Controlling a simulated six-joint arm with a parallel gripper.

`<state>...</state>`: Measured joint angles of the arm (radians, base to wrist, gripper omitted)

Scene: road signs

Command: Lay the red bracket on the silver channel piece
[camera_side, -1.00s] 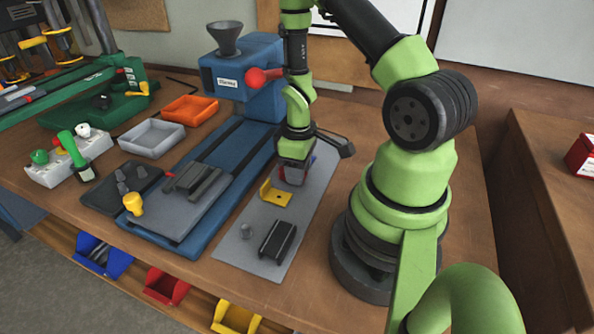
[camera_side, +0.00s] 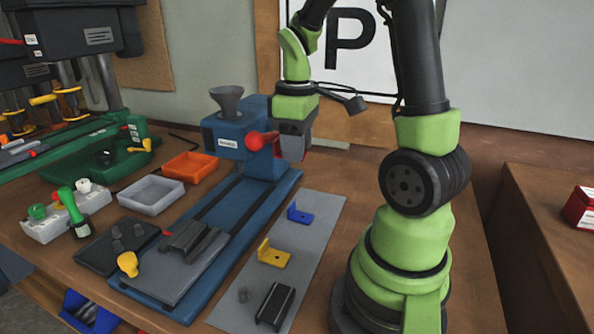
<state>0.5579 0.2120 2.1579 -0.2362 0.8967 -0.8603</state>
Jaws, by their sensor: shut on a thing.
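My gripper (camera_side: 293,155) is raised above the far end of the grey mat, beside the blue machine. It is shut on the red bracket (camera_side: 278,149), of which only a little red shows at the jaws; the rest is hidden. A grey channel-shaped piece (camera_side: 190,240), perhaps the silver channel piece, lies on the grey plate of the blue fixture, to the left of and lower than my gripper. A darker channel piece (camera_side: 275,306) lies at the near end of the mat.
A blue bracket (camera_side: 300,214) and a yellow bracket (camera_side: 272,254) lie on the grey mat (camera_side: 315,235). The blue machine (camera_side: 232,140) with a funnel and red knob stands close left of my gripper. Grey (camera_side: 151,194) and orange (camera_side: 190,165) trays stand further left.

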